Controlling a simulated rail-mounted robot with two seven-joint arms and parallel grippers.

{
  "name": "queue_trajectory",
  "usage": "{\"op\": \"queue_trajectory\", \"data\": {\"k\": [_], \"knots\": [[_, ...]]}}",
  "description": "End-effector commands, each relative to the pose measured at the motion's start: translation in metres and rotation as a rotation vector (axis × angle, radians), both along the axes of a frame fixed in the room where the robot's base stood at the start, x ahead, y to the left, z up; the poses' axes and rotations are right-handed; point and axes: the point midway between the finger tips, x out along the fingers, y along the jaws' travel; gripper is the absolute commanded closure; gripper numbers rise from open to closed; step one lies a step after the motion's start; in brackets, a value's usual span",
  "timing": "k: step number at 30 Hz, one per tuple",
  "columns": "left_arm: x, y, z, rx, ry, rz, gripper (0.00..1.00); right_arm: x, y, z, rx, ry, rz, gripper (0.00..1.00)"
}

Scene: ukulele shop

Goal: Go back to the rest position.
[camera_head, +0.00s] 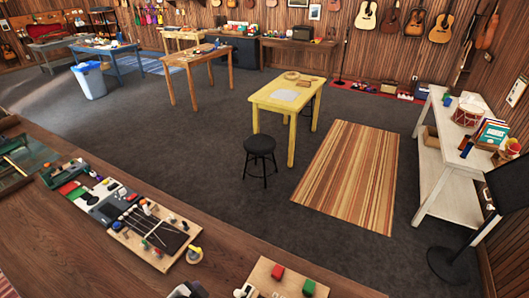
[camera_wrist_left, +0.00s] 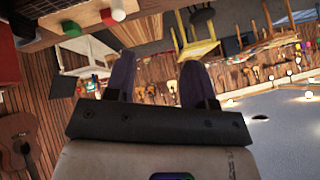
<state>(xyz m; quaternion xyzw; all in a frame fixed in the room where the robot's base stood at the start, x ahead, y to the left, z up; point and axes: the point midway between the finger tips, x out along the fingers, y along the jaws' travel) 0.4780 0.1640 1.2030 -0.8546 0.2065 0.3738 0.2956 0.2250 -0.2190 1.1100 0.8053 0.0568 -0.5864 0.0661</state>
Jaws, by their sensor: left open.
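In the left wrist view my left gripper (camera_wrist_left: 158,66) shows its two dark fingers spread apart, with nothing between them. The room appears upside down in that view. A wooden board with a red block and a green block is at the top left of it, apart from the fingers. In the head view I cannot clearly make out either gripper. A small grey and white shape at the bottom edge there is cut off, and I cannot tell what it is. My right gripper does not show.
A brown wooden counter (camera_head: 75,250) fills the lower left, with a tool board (camera_head: 160,262) on it. A board (camera_head: 262,272) with a red block (camera_head: 277,272) and green block (camera_head: 309,287) lies at the bottom. Beyond are a yellow table (camera_head: 265,97), black stool (camera_head: 259,146) and striped rug (camera_head: 350,175).

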Motion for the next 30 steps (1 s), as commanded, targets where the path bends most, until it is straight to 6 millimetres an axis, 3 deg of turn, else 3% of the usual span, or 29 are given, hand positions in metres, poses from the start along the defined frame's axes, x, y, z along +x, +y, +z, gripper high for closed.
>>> {"op": "queue_trajectory", "data": {"k": [1, 4, 11, 16, 21, 27, 30], "knots": [[0.003, 0.003, 0.019, 0.004, -0.044, 0.016, 0.50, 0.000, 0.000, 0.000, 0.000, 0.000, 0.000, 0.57], [-0.005, 0.012, 0.051, -0.003, -0.102, 0.079, 0.50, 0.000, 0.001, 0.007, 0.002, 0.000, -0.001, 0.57], [-0.048, 0.034, 0.066, -0.076, -0.083, 0.240, 0.50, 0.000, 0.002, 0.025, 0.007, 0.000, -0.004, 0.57], [-0.096, 0.051, 0.055, -0.145, 0.004, 0.372, 0.50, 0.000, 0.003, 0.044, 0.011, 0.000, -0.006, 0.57], [-0.159, 0.060, 0.027, -0.188, 0.166, 0.485, 0.50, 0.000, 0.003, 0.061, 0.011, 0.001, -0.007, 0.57], [-0.220, 0.056, -0.002, -0.189, 0.335, 0.538, 0.50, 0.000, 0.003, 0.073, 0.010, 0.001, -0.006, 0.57], [-0.238, 0.054, -0.009, -0.184, 0.383, 0.545, 0.50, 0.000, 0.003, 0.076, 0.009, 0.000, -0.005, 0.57]]}}
